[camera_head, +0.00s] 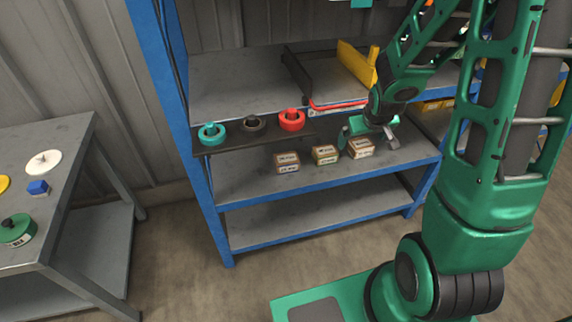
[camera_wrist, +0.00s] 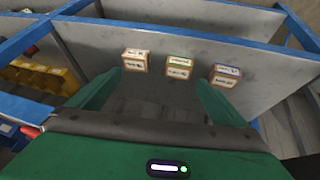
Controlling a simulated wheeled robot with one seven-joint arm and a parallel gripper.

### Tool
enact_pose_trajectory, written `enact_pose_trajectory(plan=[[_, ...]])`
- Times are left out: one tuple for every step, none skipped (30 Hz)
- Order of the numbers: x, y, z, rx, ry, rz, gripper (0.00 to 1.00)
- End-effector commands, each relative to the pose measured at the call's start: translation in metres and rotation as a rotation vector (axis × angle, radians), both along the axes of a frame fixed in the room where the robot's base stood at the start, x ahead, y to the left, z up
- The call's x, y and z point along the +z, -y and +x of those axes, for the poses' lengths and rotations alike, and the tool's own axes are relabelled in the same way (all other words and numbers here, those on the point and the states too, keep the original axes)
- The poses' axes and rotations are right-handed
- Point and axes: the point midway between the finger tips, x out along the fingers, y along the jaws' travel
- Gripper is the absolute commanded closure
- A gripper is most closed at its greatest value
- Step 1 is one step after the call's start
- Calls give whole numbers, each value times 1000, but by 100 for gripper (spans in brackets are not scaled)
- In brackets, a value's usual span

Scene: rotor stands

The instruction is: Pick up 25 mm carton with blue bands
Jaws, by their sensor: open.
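Three small cardboard cartons stand in a row on the shelf. In the wrist view, the carton with blue bands (camera_wrist: 226,76) is at the right, just outside the right finger. It seems to be the leftmost carton in the head view (camera_head: 287,162); its size label is too small to read. A carton with green bands (camera_wrist: 179,67) is in the middle, ahead of the gap between the fingers. A third carton (camera_wrist: 135,61) is at the left. My gripper (camera_wrist: 159,79) is open and empty. In the head view it hovers by the rightmost carton (camera_head: 361,148).
Teal (camera_head: 211,134), dark (camera_head: 253,125) and red (camera_head: 291,120) rings stand on a dark strip behind the cartons. Yellow bins (camera_wrist: 38,76) are at the left in the wrist view. Blue shelf posts (camera_head: 180,110) frame the rack. A grey table (camera_head: 75,140) stands left.

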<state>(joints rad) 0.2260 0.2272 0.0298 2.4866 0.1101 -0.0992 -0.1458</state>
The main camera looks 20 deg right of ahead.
Motion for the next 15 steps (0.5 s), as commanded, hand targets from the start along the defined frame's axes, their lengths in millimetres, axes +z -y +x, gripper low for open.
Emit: enact_pose_trajectory(plan=[[-16, -7, 13, 29, 20, 0, 2], [-24, -12, 21, 47, 39, -1, 2], [-33, -18, 32, 72, 65, -2, 2], [-41, -23, 39, 88, 85, -2, 2], [-48, -29, 46, 105, 105, 0, 2], [-57, -36, 56, 124, 132, 1, 2], [-64, -41, 62, 139, 154, 3, 2], [-72, -47, 68, 153, 175, 6, 2], [-81, -55, 76, 171, 203, 10, 2], [-88, -61, 81, 182, 225, 13, 2], [-94, -68, 86, 194, 246, 18, 2], [-103, -76, 91, 207, 276, 23, 2], [-110, -82, 95, 217, 297, 27, 2], [-116, -89, 99, 225, 321, 33, 2], [-124, -97, 103, 235, 350, 40, 2]])
